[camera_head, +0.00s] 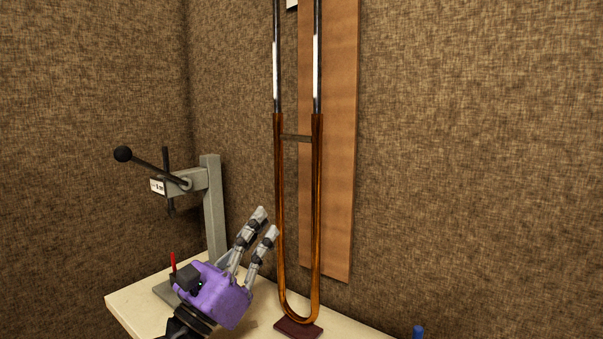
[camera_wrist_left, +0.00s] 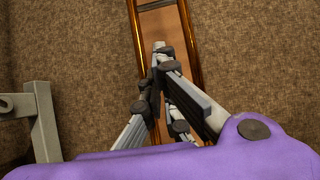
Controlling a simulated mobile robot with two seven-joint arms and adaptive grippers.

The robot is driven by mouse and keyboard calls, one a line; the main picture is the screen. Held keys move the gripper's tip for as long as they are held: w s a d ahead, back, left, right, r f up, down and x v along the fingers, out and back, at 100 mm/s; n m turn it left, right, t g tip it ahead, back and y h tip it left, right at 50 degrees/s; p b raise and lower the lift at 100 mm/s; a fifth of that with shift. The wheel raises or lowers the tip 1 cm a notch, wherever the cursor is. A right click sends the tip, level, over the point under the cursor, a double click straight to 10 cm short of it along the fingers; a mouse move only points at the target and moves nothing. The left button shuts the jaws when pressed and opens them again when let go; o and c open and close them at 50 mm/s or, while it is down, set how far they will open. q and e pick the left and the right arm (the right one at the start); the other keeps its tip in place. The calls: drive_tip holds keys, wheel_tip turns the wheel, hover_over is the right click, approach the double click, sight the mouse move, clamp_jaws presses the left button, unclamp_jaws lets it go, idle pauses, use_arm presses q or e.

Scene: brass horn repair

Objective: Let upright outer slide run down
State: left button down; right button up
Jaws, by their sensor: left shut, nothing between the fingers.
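The brass outer slide (camera_head: 318,220) stands upright on two silver inner tubes (camera_head: 318,60). A cross brace (camera_head: 297,138) joins its legs near the top. Its curved bottom is low, at the dark red pad (camera_head: 312,334) on the bench; I cannot tell whether they touch. My left gripper (camera_head: 267,221), with a purple body, is just left of the slide's lower part, empty and shut. In the left wrist view its fingers (camera_wrist_left: 160,50) point up between the two legs of the slide (camera_wrist_left: 189,45) as pictured; the depth gap is unclear. My right gripper is not in view.
A wooden board (camera_head: 340,150) is on the textured wall behind the slide. A grey press with a black-knobbed lever (camera_head: 213,205) stands on the pale bench (camera_head: 125,308) at left. A red upright item (camera_head: 173,262) is near my gripper. A blue item (camera_head: 418,332) shows at the lower right.

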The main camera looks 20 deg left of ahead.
use_arm(q)
drive_tip(key=w+d+r+p, duration=0.3)
drive_tip(key=w+r+p, duration=0.2)
drive_tip(key=w+r, duration=0.3)
drive_tip(key=shift+r, duration=0.85)
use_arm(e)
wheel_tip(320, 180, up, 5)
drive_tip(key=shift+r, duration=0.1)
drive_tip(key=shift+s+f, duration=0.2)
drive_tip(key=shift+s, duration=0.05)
